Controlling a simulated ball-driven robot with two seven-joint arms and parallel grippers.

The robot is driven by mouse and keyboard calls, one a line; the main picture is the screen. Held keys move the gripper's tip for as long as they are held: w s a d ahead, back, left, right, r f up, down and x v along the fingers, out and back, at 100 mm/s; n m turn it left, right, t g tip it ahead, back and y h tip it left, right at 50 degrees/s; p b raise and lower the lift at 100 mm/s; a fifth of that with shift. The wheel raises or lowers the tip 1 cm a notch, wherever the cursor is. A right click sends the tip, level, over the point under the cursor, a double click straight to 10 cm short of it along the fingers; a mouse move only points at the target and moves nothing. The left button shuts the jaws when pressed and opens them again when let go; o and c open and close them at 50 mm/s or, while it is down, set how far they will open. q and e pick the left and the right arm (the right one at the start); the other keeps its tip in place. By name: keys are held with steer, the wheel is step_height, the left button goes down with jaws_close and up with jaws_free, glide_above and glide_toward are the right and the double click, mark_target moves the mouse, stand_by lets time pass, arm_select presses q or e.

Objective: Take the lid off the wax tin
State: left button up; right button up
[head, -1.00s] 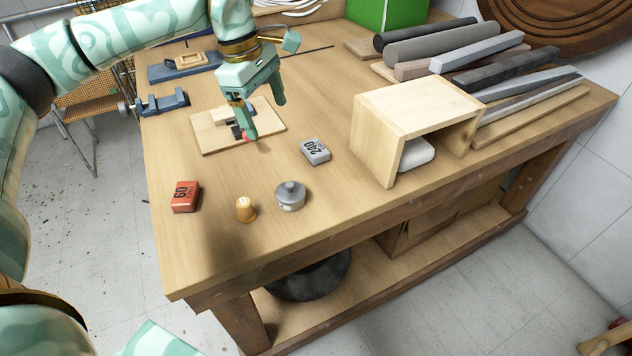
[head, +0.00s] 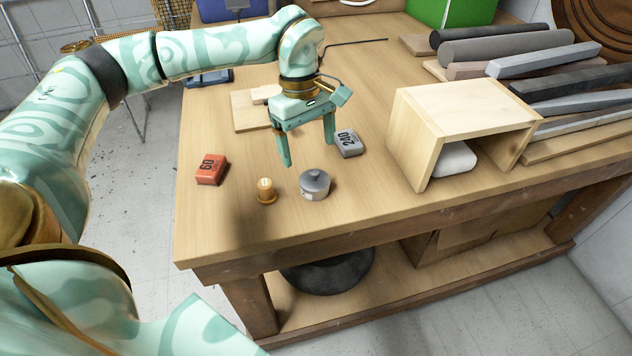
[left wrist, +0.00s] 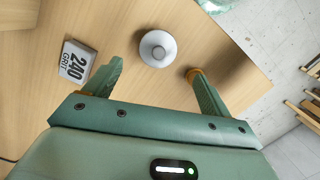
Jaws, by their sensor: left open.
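The wax tin (head: 314,190) is a small round grey tin standing upright on the workbench. Its grey lid (head: 315,177), with a knob on top, sits on it. In the left wrist view the lid (left wrist: 157,48) shows from above as a pale disc, beyond and between the two fingers. My left gripper (head: 308,153) is open and empty, pointing down above the bench, just behind the tin in the head view and apart from it. It also shows in the left wrist view (left wrist: 154,69). My right gripper is not in view.
A small yellow-brown spool-like piece (head: 266,191) stands left of the tin. A grey 240 grit block (head: 349,144) lies behind right, a red 60 block (head: 211,170) farther left. An open wooden box (head: 470,105) stands right. The bench's front edge is close by.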

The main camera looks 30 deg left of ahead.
mark_target(313, 170)
arm_select(q)
steer(key=f, duration=0.2)
steer(key=f+b, duration=0.1)
steer(key=f, duration=0.1)
steer(key=d+f, duration=0.1)
steer(key=f, duration=0.1)
steer(key=shift+f+b, duration=0.1)
steer(key=shift+b, duration=0.3)
steer(key=shift+d+f, duration=0.15)
steer(key=shift+f, duration=0.25)
steer(key=shift+r, duration=0.1)
steer(key=c, duration=1.1)
